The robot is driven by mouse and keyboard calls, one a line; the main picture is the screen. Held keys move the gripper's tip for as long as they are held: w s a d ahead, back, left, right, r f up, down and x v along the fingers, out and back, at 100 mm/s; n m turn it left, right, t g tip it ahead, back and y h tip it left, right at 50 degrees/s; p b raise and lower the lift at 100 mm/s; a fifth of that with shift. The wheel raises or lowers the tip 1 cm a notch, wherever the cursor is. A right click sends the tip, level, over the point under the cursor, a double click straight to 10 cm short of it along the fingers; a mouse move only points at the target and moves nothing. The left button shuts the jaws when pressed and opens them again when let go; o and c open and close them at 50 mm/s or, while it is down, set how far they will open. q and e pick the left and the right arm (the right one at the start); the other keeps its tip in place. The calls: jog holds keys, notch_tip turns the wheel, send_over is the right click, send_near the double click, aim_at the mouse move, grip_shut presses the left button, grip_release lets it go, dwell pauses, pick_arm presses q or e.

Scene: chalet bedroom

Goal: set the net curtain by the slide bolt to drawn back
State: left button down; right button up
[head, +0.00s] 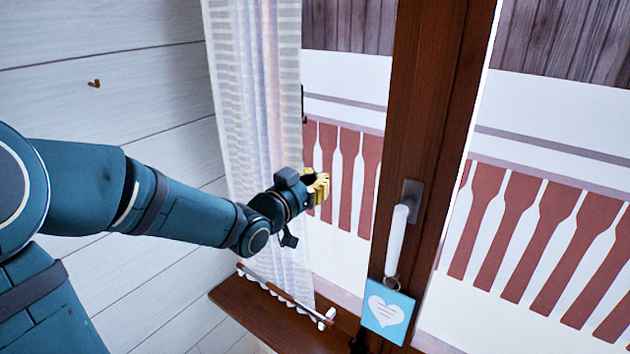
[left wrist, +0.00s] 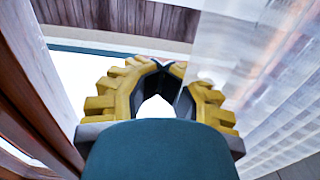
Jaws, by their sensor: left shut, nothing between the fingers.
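The net curtain (head: 250,90) is pale, sheer and striped. It hangs in a narrow folded band at the left side of the window, and the glass to its right is uncovered. It also fills the right side of the left wrist view (left wrist: 250,60). My left gripper (head: 320,188), with yellow fingers, is shut and empty at the curtain's right edge, in front of the glass. Its closed fingers also show in the left wrist view (left wrist: 163,66). I cannot tell whether it touches the cloth. I cannot clearly make out the slide bolt. My right gripper is out of view.
A dark wooden window post (head: 430,100) stands to the right, with a white handle (head: 396,240) and a hanging blue heart tag (head: 387,311). A thin rod with white pieces (head: 285,293) lies along the wooden sill (head: 240,300). A plank wall (head: 100,90) is left.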

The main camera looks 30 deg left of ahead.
aim_at(261, 156)
pick_arm(q)
jog(key=shift+a+f, duration=0.1)
jog(key=shift+a, duration=0.05)
jog(key=shift+a, duration=0.35)
jog(key=a, duration=0.3)
jog(key=a+b, duration=0.1)
jog(key=a, duration=0.3)
jog(key=shift+w+a+f, duration=0.1)
jog(key=shift+w+a, duration=0.1)
jog(key=a, duration=0.9)
jog(key=shift+w+a+p, duration=0.1)
jog(key=shift+w+p, duration=0.25)
jog(key=shift+p, duration=0.05)
